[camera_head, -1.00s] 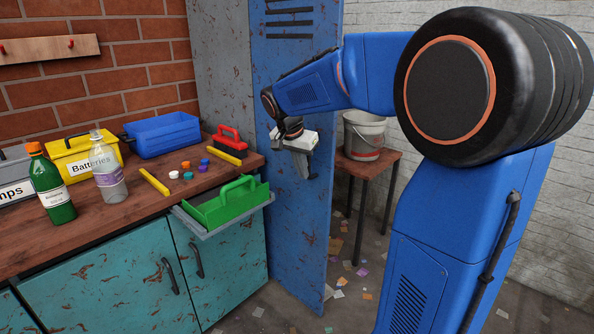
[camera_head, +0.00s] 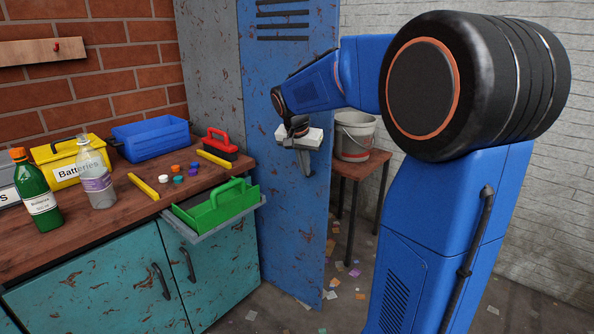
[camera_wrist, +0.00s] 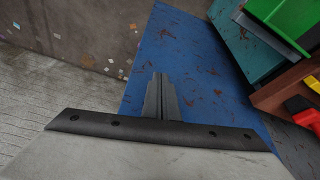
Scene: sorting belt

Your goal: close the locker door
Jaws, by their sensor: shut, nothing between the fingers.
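The locker door (camera_head: 283,227) is a tall blue panel with rust spots and dark vent slots near its top. It stands beside the grey locker side (camera_head: 212,75); whether it is fully closed cannot be told. My gripper (camera_head: 306,172) is in front of the door, at about its mid height near its right edge. In the wrist view my gripper (camera_wrist: 160,82) shows its fingers together and empty, with the blue door (camera_wrist: 185,60) filling the view behind them. Whether the fingertips touch the door cannot be told.
A workbench (camera_head: 130,205) with teal cupboards stands left of the door. A green tray (camera_head: 212,210) sits at its right end, close to the door. A small wooden table (camera_head: 361,166) with a grey bucket (camera_head: 354,138) stands behind the door's right side.

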